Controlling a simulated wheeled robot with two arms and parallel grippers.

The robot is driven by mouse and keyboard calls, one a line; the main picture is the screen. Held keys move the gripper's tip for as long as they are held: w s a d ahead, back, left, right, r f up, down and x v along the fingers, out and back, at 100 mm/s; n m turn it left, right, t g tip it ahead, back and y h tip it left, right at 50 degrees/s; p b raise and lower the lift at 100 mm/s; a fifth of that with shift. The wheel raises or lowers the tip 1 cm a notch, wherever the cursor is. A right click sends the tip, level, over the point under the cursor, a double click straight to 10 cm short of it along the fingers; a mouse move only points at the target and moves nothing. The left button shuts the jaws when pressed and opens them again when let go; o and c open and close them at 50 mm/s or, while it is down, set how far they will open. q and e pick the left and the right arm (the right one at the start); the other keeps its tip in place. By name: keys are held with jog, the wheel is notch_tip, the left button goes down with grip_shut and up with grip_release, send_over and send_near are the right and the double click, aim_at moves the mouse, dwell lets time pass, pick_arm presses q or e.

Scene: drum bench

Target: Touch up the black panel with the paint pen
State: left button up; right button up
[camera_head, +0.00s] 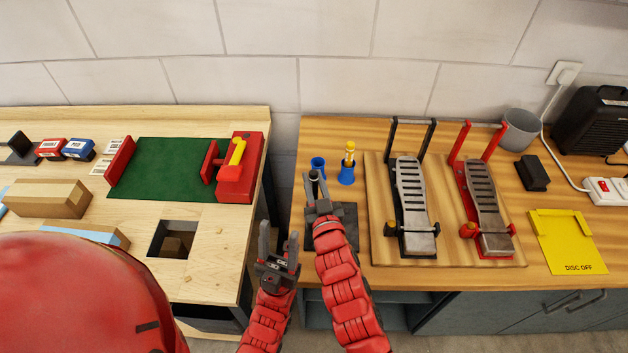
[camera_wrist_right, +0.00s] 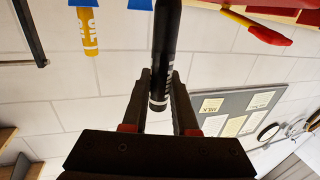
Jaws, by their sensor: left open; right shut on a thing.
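My right gripper (camera_head: 316,184) is shut on a black paint pen (camera_wrist_right: 166,45), which stands out between its fingers in the right wrist view. In the head view the pen is small and partly hidden by the fingers, just in front of a blue cup (camera_head: 318,162). A dark flat square (camera_head: 346,214), perhaps the black panel, lies on the right bench. My right forearm and gripper cover its left part. My left gripper (camera_head: 279,244) is open and empty, low at the gap between the benches.
A second blue cup (camera_head: 347,176) holds a yellow oil bottle (camera_head: 349,152). Right of the dark square, a black pedal (camera_head: 411,195) and a red pedal (camera_head: 486,200) stand on a wooden board. A yellow plate (camera_head: 567,243) lies farther right. A red vise-like fixture (camera_head: 240,180) stands on the left bench.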

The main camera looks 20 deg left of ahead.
aim_at(315, 176)
jog(key=shift+f+b, duration=0.95)
jog(key=shift+f, duration=0.1)
dwell(1.0)
jog(key=shift+r, duration=0.15)
dwell(0.8)
jog(key=shift+r+p, duration=1.35)
jog(key=shift+r, duration=1.1)
jog(key=shift+f, duration=0.1)
